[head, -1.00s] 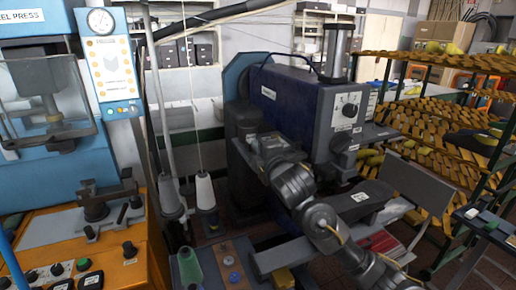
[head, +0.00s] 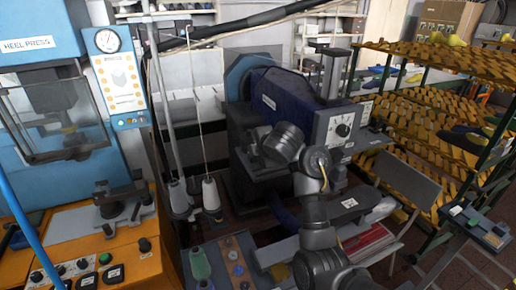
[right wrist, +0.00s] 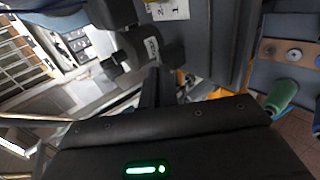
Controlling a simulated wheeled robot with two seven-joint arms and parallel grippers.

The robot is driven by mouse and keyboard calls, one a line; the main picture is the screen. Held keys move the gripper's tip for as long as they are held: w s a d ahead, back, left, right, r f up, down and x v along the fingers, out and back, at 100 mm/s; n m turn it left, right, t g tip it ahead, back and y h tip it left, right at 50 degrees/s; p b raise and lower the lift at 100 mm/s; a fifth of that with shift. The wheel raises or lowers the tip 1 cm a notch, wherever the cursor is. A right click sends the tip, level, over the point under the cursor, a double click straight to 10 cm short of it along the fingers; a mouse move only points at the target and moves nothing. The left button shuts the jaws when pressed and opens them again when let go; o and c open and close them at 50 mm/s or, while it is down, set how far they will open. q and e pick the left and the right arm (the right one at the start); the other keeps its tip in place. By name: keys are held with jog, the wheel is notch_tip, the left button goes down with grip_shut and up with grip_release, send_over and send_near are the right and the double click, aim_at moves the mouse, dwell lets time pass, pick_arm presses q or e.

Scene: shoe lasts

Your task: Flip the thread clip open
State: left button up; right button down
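My right arm rises from the bottom of the head view in front of the dark blue sewing machine (head: 285,92). Its right gripper (head: 250,158) is at the machine's left side; its fingers are too small and dark to tell open from shut. The right wrist view shows a dark housing with a green light (right wrist: 146,169) across the bottom. White thread cones (head: 210,194) stand left of the machine, with a thread (head: 197,110) running up from them. I cannot make out the thread clip. My left gripper is not in view.
A blue heel press (head: 45,60) on an orange cabinet (head: 125,255) stands at the left. A green spool (head: 199,264) sits on a small tray in front; it also shows in the right wrist view (right wrist: 283,96). Wooden racks (head: 440,125) with shoe lasts stand at the right.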

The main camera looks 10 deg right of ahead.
jog(key=g, duration=0.1)
jog(key=w+r+g, duration=0.1)
jog(key=shift+a+r+g+h, duration=0.15)
jog(key=shift+g+h, duration=0.15)
jog(key=shift+g, duration=0.1)
jog(key=g, duration=0.1)
jog(key=w+g, duration=0.1)
jog(key=shift+w+r+g, duration=0.15)
jog(key=shift+r+g, duration=0.15)
jog(key=shift+r, duration=0.05)
jog(key=shift+w+a+r+g+h, duration=0.1)
jog(key=shift+w+g+h, duration=0.3)
jog(key=shift+g, duration=0.5)
jog(key=shift+w+a+r+g+h, duration=0.15)
jog(key=shift+w+g, duration=0.3)
jog(key=shift+g, duration=0.45)
jog(key=shift+w+g, duration=0.15)
jog(key=shift+g, duration=0.15)
jog(key=shift+f, duration=0.1)
jog(key=c, duration=1.9)
grip_release()
jog(key=shift+d, duration=0.1)
jog(key=shift+c, duration=0.2)
